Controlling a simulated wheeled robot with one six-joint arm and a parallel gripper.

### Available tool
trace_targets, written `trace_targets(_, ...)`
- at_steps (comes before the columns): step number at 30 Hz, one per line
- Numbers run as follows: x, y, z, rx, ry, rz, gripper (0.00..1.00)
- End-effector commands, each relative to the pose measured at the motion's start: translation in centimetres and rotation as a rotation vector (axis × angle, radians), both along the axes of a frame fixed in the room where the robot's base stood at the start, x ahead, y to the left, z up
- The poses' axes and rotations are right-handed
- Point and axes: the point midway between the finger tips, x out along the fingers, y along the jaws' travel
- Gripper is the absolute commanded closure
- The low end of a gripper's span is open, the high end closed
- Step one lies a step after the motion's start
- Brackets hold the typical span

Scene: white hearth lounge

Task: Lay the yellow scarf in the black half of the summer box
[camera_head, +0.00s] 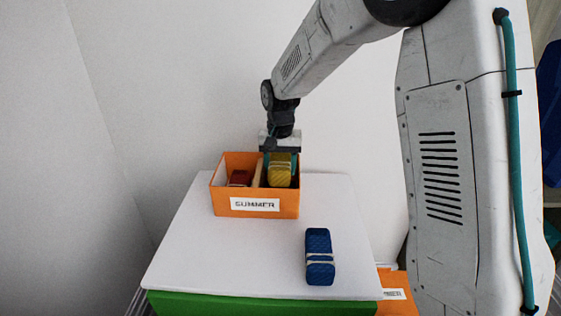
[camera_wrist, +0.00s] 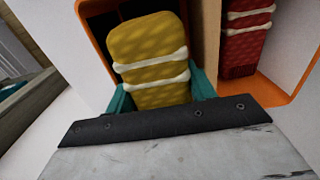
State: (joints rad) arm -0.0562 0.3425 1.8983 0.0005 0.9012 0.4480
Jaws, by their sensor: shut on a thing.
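The summer box (camera_head: 290,206) is an orange open box with a white SUMMER label, at the back of the white table top. A tan divider (camera_head: 259,173) splits it into two halves. The yellow scarf (camera_head: 280,175), a folded bundle with pale bands, is in the right half in the head view. My gripper (camera_head: 280,161) reaches down there, shut on the scarf. In the wrist view the yellow scarf (camera_wrist: 152,50) is between my teal fingertips (camera_wrist: 162,92), with a dark interior behind it. Whether it touches the box floor is hidden.
A red banded bundle (camera_head: 239,178) lies in the left half of the box. A blue banded bundle (camera_head: 319,256) lies on the white table top (camera_head: 220,255) in front. Another labelled orange box (camera_head: 398,278) is partly visible lower right. The table's front left is clear.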

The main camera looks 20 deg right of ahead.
Motion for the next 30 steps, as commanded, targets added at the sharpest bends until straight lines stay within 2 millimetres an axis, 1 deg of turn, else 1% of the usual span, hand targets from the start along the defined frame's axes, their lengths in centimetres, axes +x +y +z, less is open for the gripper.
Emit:
trace_targets(11,0.0,0.0,-0.2,0.0,0.0,0.0,0.7)
trace_targets(12,0.0,0.0,-0.2,0.0,0.0,0.0,0.43)
trace_targets(14,0.0,0.0,-0.2,0.0,0.0,0.0,0.26)
trace_targets(15,0.0,0.0,-0.2,0.0,0.0,0.0,0.2)
trace_targets(23,0.0,0.0,-0.1,0.0,-0.001,0.0,0.2)
trace_targets(26,0.1,0.0,0.9,0.001,-0.004,0.0,0.2)
trace_targets(30,0.1,0.0,3.2,0.0,-0.004,0.0,0.2)
